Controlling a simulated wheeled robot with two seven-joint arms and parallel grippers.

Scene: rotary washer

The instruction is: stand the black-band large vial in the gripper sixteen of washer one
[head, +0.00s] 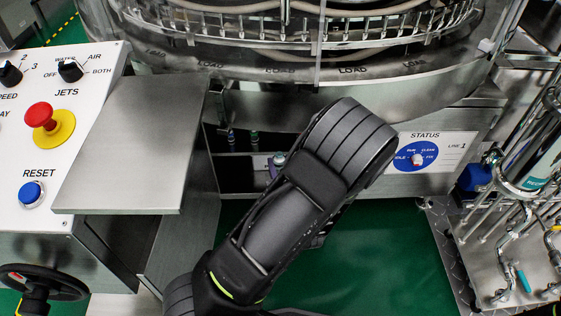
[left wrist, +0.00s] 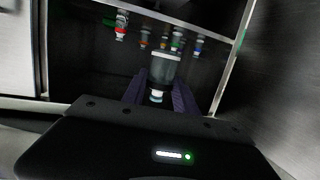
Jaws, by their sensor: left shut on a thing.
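My left gripper (left wrist: 158,97) has purple fingers, one on each side of a large clear vial (left wrist: 165,68). It is shut on this vial, whose white neck end points toward the wrist in the left wrist view. The band colour on it is not clear. In the head view the left gripper (head: 275,165) is mostly hidden behind my arm, at an open cabinet under the washer. The rotary washer (head: 385,98) fills the top, with a ring of small grippers (head: 290,42) above LOAD labels. Gripper sixteen cannot be made out. My right gripper is out of view.
A status plate (head: 430,150) and piping (head: 520,235) are on the right.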

